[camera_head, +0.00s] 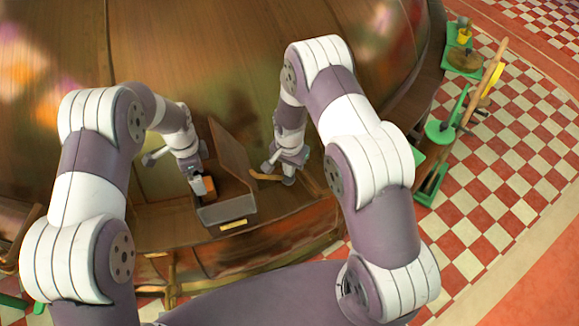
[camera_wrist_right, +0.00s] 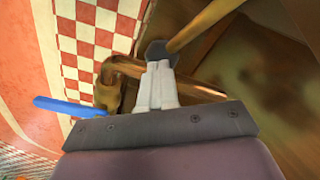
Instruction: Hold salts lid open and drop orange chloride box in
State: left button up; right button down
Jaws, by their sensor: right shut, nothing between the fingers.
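The salts box (camera_head: 228,214), wooden with a grey front and a yellow label, stands on the ledge in the head view. Its wooden lid (camera_head: 232,150) stands raised, tilted up at the back right. The small orange chloride box (camera_head: 209,184) is at the box's opening, right against my left gripper (camera_head: 198,186). The far finger is hidden, so I cannot tell whether the fingers grip it. My right gripper (camera_head: 269,167) is just right of the lid; contact is unclear.
A large rounded wooden body (camera_head: 220,50) rises behind the box. A curved wooden piece (camera_head: 266,177) lies by my right gripper. Green stands with a wooden pole (camera_head: 484,82) are at the right ledge. A blue bar (camera_wrist_right: 70,107) shows at the left of the wrist view.

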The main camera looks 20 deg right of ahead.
pick_arm(q)
jog(key=s+r, duration=0.2)
jog(key=s, duration=1.5)
jog(key=shift+r, duration=0.3)
jog(key=shift+d+r, duration=0.1)
pick_arm(e)
jog(key=shift+r, duration=0.1)
pick_arm(q)
notch_tip(320, 180, up, 12)
jog(key=p, duration=1.2)
pick_arm(e)
notch_tip(320, 180, up, 16)
